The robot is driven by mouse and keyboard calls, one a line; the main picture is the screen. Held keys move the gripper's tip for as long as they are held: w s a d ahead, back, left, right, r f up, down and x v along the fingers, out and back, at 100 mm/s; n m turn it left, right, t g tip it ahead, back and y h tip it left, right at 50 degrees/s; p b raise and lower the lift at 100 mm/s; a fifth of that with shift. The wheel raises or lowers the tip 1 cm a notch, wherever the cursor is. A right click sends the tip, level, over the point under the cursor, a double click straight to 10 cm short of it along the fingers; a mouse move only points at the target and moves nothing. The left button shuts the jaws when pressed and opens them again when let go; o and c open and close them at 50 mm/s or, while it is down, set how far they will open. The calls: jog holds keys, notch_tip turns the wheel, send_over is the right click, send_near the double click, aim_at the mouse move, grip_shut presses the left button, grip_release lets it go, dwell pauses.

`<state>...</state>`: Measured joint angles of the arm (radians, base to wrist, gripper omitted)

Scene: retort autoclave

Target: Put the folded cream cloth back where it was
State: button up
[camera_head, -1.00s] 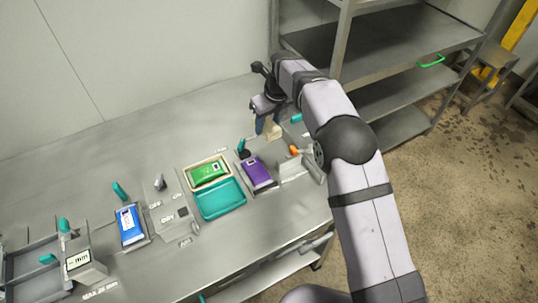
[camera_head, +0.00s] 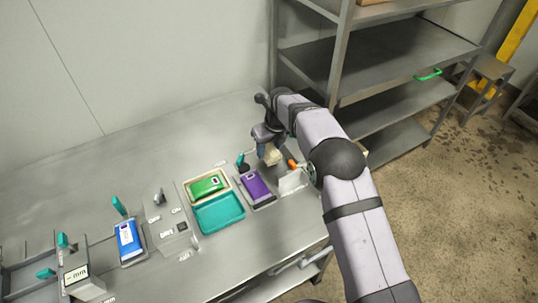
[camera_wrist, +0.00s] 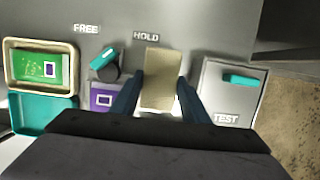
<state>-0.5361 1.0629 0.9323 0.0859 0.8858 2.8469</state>
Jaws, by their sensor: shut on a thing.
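My gripper (camera_head: 269,150) is shut on the folded cream cloth (camera_head: 272,156) above the back right part of the steel bench (camera_head: 120,185). In the wrist view the cloth (camera_wrist: 160,75) hangs as a pale upright rectangle between my two dark fingers (camera_wrist: 159,97). It covers the bench just below the HOLD label (camera_wrist: 146,36). I cannot tell from these views whether its lower end touches the bench.
Left of the cloth are a teal-handled knob (camera_wrist: 104,64), a purple pouch (camera_head: 255,187), a green pouch (camera_head: 206,187) in a cream tray and an empty teal tray (camera_head: 220,212). A TEST box (camera_wrist: 230,90) stands close on the right. A steel shelf rack (camera_head: 400,55) rises behind.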

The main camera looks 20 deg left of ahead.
aim_at(269, 156)
jog(key=shift+f+p, duration=0.55)
jog(key=shift+f, duration=1.35)
jog(key=shift+f, duration=0.2)
jog(key=o, duration=0.7)
jog(key=shift+o, duration=0.2)
jog(key=shift+r, duration=0.2)
jog(key=b+v, duration=0.2)
jog(key=v, duration=1)
